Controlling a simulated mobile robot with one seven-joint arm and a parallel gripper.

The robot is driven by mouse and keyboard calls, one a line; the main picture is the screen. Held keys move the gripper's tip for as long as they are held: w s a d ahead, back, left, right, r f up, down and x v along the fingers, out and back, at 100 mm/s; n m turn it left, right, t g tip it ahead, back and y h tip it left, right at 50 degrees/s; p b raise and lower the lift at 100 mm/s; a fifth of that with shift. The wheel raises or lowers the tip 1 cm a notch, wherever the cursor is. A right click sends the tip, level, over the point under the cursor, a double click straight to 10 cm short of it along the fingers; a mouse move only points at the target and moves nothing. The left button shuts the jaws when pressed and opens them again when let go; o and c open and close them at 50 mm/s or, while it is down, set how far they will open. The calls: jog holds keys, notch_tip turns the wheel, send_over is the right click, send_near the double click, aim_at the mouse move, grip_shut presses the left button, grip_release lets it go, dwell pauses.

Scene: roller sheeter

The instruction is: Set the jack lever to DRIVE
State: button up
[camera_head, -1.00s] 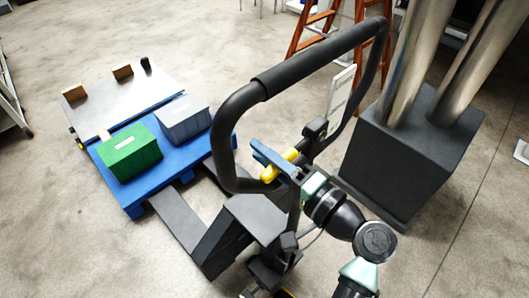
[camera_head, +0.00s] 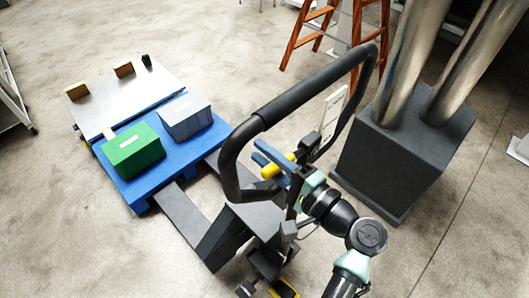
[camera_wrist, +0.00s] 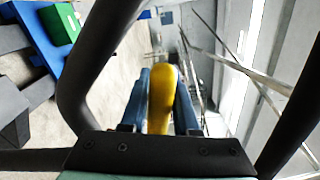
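The jack lever is a yellow, rounded grip (camera_head: 275,169) inside the black loop handle (camera_head: 308,90) of the pallet jack. My gripper (camera_head: 262,157) reaches into the loop from the lower right, with its blue fingers at the lever. In the wrist view the lever (camera_wrist: 162,98) fills the space between the two fingers, and my gripper (camera_wrist: 163,85) appears shut on it. The loop's black bars (camera_wrist: 85,75) pass on both sides of the gripper. The lever's pivot and any DRIVE marking cannot be seen.
The jack's forks run under a blue pallet (camera_head: 190,143) with a green box (camera_head: 133,150) and a grey box (camera_head: 185,117). A silver-topped cart (camera_head: 125,95) stands behind. A dark block (camera_head: 395,165) with metal columns stands close right. An orange ladder (camera_head: 310,30) is behind the handle.

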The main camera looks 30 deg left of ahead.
jog(key=shift+o, duration=0.4)
jog(key=b+v, duration=0.2)
jog(key=v, duration=1.1)
jog(key=shift+w+r, duration=0.1)
jog(key=shift+w, duration=0.05)
